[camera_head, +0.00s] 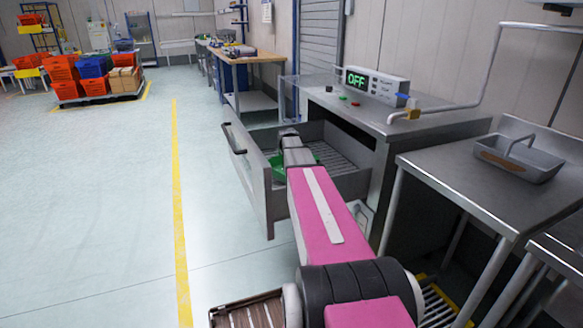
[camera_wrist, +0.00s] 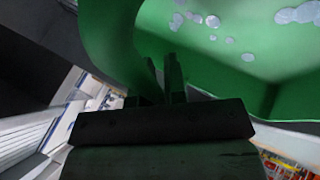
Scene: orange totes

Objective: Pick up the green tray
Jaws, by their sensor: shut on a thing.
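The green tray (camera_wrist: 205,60) fills the upper part of the wrist view, with pale round spots on its inner surface. My gripper (camera_wrist: 165,75) is shut on the tray's edge or handle; the exact contact is partly hidden by the fingers. In the head view, small parts of the green tray (camera_head: 279,171) show beside my wrist, at the open metal drawer (camera_head: 262,185). Most of the tray is hidden there behind my arm. I cannot tell whether the tray touches the drawer floor.
The drawer sticks out from a metal machine (camera_head: 400,112) whose display reads OFF. To the right, a steel table (camera_head: 450,165) holds a grey tray with a handle (camera_head: 518,158). The floor left of the drawer is clear, with orange totes (camera_head: 62,68) far back.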

